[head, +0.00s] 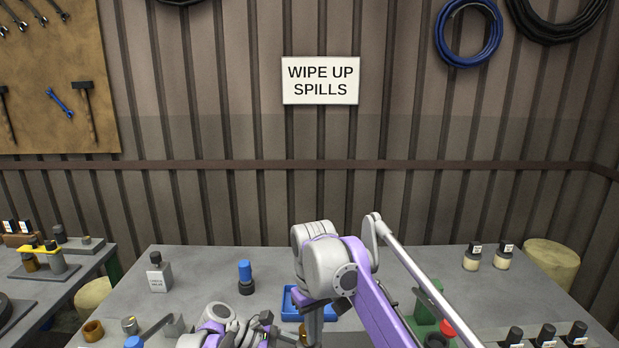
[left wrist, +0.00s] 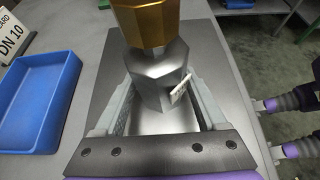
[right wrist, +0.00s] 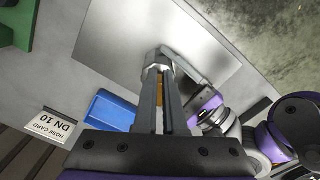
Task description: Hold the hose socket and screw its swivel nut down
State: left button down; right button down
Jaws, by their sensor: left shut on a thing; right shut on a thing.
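In the left wrist view a grey metal hexagonal hose socket (left wrist: 152,92) stands below a brass swivel nut (left wrist: 146,22), over a grey plate. The top of the nut is cut off by the frame. My left gripper (left wrist: 160,84) has its fingers on both sides of the socket and is shut on it. My right gripper (right wrist: 159,70) is shut, and brass (right wrist: 163,88) shows between its fingers; they hide most of it. In the head view my right gripper (head: 313,318) points down with a bit of brass beside its tip, and my arm hides the rest.
A blue tray (left wrist: 40,100) lies left of the plate, near the DN 10 hose card (right wrist: 58,122). A blue-topped part (head: 245,275) and a labelled bottle (head: 159,272) stand at the left. Two small bottles (head: 473,257) stand at the back right.

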pick_arm(q)
jog(key=shift+s+d, duration=0.2)
pick_arm(e)
jog(key=shift+a, duration=0.15)
pick_arm(q)
jog(key=shift+w+a, duration=0.1)
jog(key=shift+w, duration=0.05)
pick_arm(e)
notch_tip(320, 180, up, 6)
jog(key=shift+s+d, duration=0.25)
jog(key=shift+s, duration=0.1)
jog(key=shift+w+d+f, duration=0.1)
jog(key=shift+d+f, duration=0.1)
jog(key=shift+f, duration=1.3)
jog(key=shift+d+f, duration=0.15)
jog(key=shift+f, duration=1.3)
jog(key=shift+w+a, duration=0.4)
jog(key=shift+w, duration=0.1)
